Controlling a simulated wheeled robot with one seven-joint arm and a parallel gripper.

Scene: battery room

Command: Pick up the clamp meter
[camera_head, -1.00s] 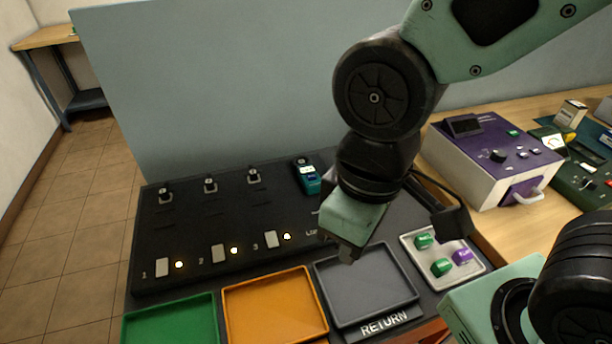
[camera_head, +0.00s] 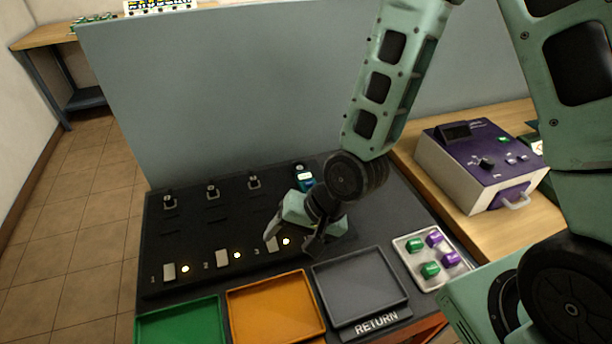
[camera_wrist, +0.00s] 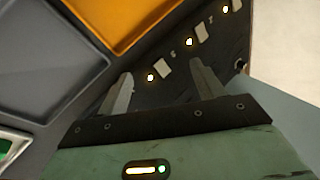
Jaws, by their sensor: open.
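The clamp meter appears to be the small teal device with a pale display (camera_head: 305,176) at the back right of the black panel in the head view. Its lower part is hidden behind my gripper and wrist. My gripper (camera_head: 290,240) is over the right part of the panel, nearer the front than the meter, near the slot marked 3. Its two fingers are apart with nothing between them, as the wrist view also shows (camera_wrist: 162,82). The meter does not show in the wrist view.
The black panel (camera_head: 205,225) has several posts and lit slots. In front lie a green tray (camera_head: 180,325), an orange tray (camera_head: 275,308) and a grey RETURN tray (camera_head: 360,285). A tray with green and purple blocks (camera_head: 405,245) and a purple-topped box (camera_head: 480,165) stand right.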

